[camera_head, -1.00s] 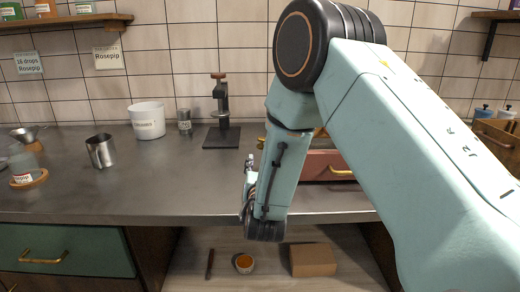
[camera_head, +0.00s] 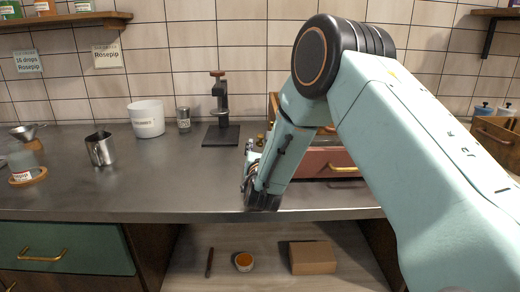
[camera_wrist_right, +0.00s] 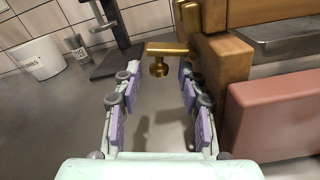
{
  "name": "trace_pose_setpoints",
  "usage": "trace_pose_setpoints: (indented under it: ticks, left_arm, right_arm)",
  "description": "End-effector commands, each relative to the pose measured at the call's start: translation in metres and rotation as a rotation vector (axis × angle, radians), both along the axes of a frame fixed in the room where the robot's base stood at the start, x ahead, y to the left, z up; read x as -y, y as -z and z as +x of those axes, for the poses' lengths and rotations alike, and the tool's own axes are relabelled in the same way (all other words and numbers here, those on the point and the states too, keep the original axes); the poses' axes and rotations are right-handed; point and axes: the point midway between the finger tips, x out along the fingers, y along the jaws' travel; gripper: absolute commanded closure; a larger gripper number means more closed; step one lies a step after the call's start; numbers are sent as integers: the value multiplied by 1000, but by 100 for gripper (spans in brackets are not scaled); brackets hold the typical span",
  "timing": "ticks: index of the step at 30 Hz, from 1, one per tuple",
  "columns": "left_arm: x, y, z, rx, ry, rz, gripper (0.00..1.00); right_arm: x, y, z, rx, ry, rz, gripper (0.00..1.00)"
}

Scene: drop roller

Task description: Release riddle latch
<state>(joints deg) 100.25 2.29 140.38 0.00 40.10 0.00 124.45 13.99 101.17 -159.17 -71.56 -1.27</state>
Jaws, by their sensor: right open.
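A brass latch (camera_wrist_right: 168,49) with a crossbar and a small round knob is fixed on the wooden frame of a box (camera_wrist_right: 226,62), in the right wrist view. My right gripper (camera_wrist_right: 158,90) is open, with purple pads on both fingers. The latch's knob shows between the fingertips or just beyond them; I see no contact. In the head view my right gripper (camera_head: 250,168) is over the counter at the left end of the box with a reddish drawer (camera_head: 316,163); my arm hides part of the box. My left gripper is not in view.
A dark press stand (camera_head: 221,134), a small metal shaker (camera_head: 184,120), a white pot (camera_head: 147,119) and a steel cup (camera_head: 101,149) stand left of the box. The counter (camera_head: 170,185) in front of them is clear. An open shelf lies below the counter edge.

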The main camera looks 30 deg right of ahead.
Motion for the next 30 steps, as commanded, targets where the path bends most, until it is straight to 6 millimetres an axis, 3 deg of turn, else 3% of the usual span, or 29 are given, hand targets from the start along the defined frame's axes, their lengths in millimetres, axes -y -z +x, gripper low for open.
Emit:
trace_pose_setpoints:
  ticks: [3, 18, 25, 30]
  left_arm:
    - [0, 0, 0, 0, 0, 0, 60]
    - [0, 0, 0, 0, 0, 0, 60]
    - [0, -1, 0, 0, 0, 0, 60]
    - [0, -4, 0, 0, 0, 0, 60]
  right_arm:
    - [0, 0, 1, 0, 0, 0, 59]
    - [0, 0, 0, 0, 0, 0, 100]
    - [0, 1, 0, -10, 0, -14, 100]
    - [3, 5, -1, -73, 1, -116, 100]
